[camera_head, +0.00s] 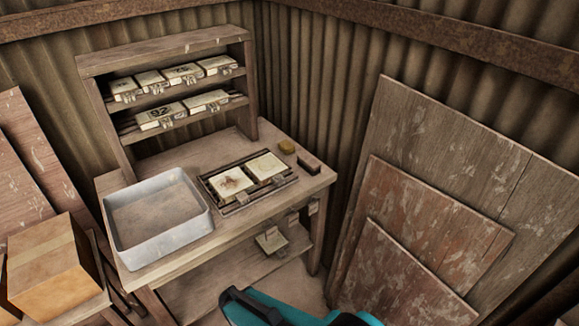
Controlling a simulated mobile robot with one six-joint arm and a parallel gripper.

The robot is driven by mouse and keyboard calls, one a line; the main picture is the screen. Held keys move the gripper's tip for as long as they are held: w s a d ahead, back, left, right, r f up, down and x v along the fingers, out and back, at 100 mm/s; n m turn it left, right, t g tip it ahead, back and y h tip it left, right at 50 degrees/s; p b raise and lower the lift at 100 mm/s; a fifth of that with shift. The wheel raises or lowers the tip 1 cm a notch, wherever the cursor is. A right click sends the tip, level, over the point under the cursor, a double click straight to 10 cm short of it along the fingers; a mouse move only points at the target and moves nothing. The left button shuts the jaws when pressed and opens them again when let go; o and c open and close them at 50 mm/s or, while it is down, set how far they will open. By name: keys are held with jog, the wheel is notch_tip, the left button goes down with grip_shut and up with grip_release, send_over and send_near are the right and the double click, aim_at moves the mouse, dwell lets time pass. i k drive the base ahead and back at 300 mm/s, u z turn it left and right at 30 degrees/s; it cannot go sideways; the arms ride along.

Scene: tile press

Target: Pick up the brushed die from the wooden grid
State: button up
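The wooden grid (204,187) is a dark slatted frame on the workbench, right of a metal tray. Two pale square blocks with metal clips at their front edges lie side by side in it. The left block (231,181) has a reddish-brown mark on its top. The right block (265,167) looks plain. I cannot tell for sure which is the brushed die. A teal and black part of my arm shows at the bottom edge, below and in front of the bench. My gripper's fingertips do not show.
The grey metal tray (160,255) looks empty. A rack (96,66) behind holds several clipped blocks, some numbered. A small yellowish piece (287,146) and a brown block (309,163) lie right of the grid. Boards (470,170) lean at right; a cardboard box (50,270) stands left.

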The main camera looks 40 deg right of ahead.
aim_at(265, 169)
jog(key=z, duration=0.9)
jog(key=k, duration=0.95)
jog(key=i, duration=0.9)
